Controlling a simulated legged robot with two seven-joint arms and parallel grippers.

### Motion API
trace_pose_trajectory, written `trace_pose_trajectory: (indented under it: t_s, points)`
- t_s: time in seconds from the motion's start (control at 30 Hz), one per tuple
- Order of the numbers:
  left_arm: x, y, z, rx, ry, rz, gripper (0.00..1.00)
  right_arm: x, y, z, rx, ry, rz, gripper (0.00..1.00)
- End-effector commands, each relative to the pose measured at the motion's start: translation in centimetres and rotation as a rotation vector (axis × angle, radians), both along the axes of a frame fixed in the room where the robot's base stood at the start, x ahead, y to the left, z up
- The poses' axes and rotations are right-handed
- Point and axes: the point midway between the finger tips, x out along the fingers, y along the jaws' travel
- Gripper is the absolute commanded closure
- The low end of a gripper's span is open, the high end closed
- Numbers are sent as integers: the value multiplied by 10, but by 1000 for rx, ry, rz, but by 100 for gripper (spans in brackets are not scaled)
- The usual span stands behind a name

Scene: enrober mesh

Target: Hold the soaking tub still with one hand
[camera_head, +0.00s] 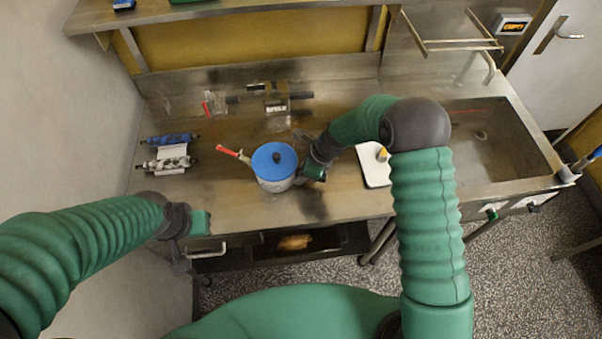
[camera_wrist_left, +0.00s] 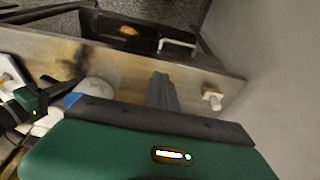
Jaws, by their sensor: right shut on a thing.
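The soaking tub (camera_head: 272,184) is a small round pale vessel with a blue lid (camera_head: 270,156) and black knob, standing on the steel counter. A red-tipped handle (camera_head: 228,152) sticks out at its left. My right gripper (camera_head: 306,174) is at the tub's right side, shut on it; its fingertips are partly hidden by the gripper body. My left gripper (camera_head: 181,250) is empty by the counter's front left edge, apart from the tub. In the left wrist view its fingers (camera_wrist_left: 162,92) lie close together, and part of the tub (camera_wrist_left: 97,88) shows beyond the gripper body.
Blue and grey rollers (camera_head: 170,152) lie at the counter's left. A white board (camera_head: 376,172) lies right of the tub, partly behind my right arm. A sink (camera_head: 500,145) is at far right.

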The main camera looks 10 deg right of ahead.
Motion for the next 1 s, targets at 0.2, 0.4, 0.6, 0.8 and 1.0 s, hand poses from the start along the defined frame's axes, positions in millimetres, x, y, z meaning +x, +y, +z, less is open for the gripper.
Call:
trace_pose_trajectory:
  t_s: [0.2,0.4,0.6,0.8,1.0]
  points:
    - [2,0,0,0,2,0,100,1,0,1,1,-1,0,100]
    - [2,0,-1,-1,0,4,100,1,0,1,1,-1,0,100]
    - [30,-8,-16,-90,-97,255,100,1,0,1,1,-1,0,100]
    - [93,-19,-44,-397,-315,872,100,1,0,0,1,-1,0,100]
    - [134,-17,-57,-845,-491,1478,100,0,0,1,1,-1,0,100]
